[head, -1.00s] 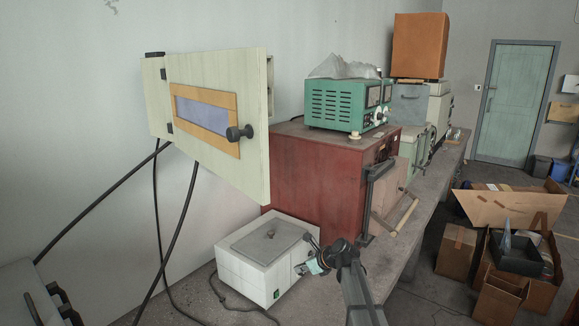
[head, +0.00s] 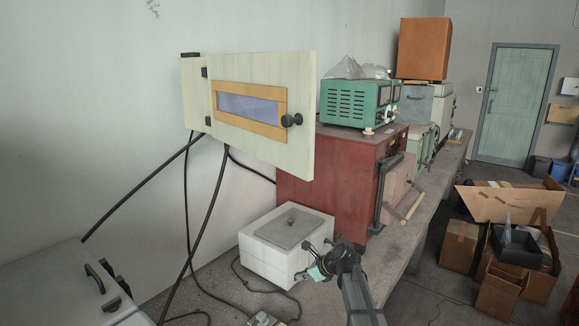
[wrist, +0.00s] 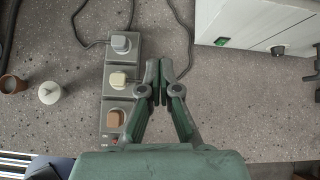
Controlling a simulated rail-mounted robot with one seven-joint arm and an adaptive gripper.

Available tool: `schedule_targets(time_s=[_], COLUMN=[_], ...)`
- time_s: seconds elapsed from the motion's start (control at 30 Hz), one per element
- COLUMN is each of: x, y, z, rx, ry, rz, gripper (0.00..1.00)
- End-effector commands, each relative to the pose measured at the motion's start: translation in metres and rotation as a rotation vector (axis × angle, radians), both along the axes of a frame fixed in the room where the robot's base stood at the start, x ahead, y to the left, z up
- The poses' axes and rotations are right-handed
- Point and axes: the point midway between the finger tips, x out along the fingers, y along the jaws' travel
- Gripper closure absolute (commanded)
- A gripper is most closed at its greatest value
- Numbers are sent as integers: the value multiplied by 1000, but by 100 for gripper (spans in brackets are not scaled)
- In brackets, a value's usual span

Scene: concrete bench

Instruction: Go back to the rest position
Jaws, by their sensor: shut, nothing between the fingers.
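My gripper (wrist: 159,80) is shut and empty, with its green fingers together over the speckled bench top in the wrist view. A power strip (wrist: 106,86) with several plugs lies just left of the fingers. In the head view my arm reaches up from the bottom edge. Its green wrist end (head: 316,272) shows in front of the white box (head: 268,262) with a grey lid. The fingertips are too small to make out there. The same white box (wrist: 258,22) is at the upper right of the wrist view, apart from the fingers.
A cream wall cabinet (head: 205,95) overhangs the bench, with black cables below. A dark red cabinet (head: 330,170) carries a green instrument (head: 358,103). A grey case (head: 60,285) is at the lower left. A white lidded pot (wrist: 49,93) and brown cup (wrist: 12,84) stand left of the strip.

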Motion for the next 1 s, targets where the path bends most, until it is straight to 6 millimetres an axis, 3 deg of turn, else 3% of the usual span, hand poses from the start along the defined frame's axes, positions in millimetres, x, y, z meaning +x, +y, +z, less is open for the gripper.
schedule_targets(time_s=[0.37,0.47,0.7,0.8,1.0], x=[-72,-103,-203,-239,-291], y=[-23,-33,-69,-84,-106], z=[-64,-88,-147,-164,-183], rx=[-311,-426,-729,-808,-882], ry=[-127,-168,-275,-305,-345], rz=[334,490,1049,1279,1634], gripper=[100,100,100,100,100])
